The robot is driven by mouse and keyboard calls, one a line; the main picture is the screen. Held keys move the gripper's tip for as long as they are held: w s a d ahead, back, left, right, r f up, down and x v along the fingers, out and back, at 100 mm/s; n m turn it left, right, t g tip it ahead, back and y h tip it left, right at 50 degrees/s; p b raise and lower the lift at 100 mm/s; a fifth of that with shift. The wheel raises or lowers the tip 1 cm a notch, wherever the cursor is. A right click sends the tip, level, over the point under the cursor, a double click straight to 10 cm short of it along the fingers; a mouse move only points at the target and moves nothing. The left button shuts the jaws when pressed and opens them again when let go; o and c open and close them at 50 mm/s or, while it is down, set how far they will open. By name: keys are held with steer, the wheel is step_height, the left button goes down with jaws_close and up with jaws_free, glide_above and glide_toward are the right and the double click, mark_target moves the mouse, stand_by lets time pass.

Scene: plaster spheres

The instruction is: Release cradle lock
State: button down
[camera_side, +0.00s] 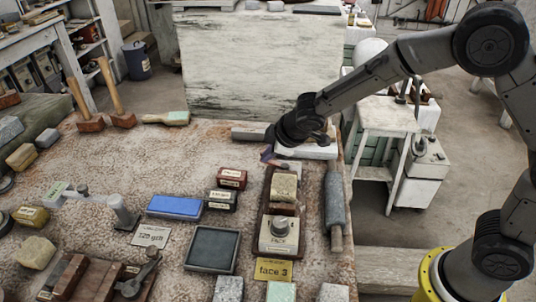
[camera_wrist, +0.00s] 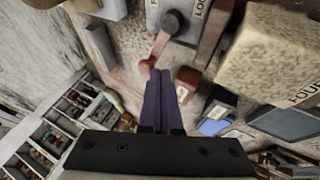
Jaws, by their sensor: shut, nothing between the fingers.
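In the wrist view a lock lever (camera_wrist: 158,47) has a dark round pivot and a reddish arm angled down-left. It sits on a pale plate (camera_wrist: 186,10) whose partly cut-off lettering seems to begin "LOC". My gripper (camera_wrist: 158,75) is shut and empty, its purple fingers beside the lever's lower end; I cannot tell whether they touch. In the side view my gripper (camera_side: 267,154) is low over the far end of the dark wooden cradle (camera_side: 266,206). A rough tan stone block (camera_side: 284,187) sits in the cradle; it also fills the wrist view's upper right (camera_wrist: 270,50). The lever is not clear in the side view.
A grey roller (camera_side: 335,195) lies close to the cradle's right, near the bench edge. Red and dark small boxes (camera_side: 231,179), a blue block (camera_side: 174,207) and a dark tray (camera_side: 212,248) lie to the left. The bench's back-left middle is mostly clear.

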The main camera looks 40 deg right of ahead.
steer(key=shift+w+d+f+m+h, duration=0.1)
steer(key=shift+w+d+m+h, duration=0.2)
steer(key=shift+w+m, duration=0.2)
steer(key=shift+w+d, duration=0.15)
steer(key=shift+d, duration=0.15)
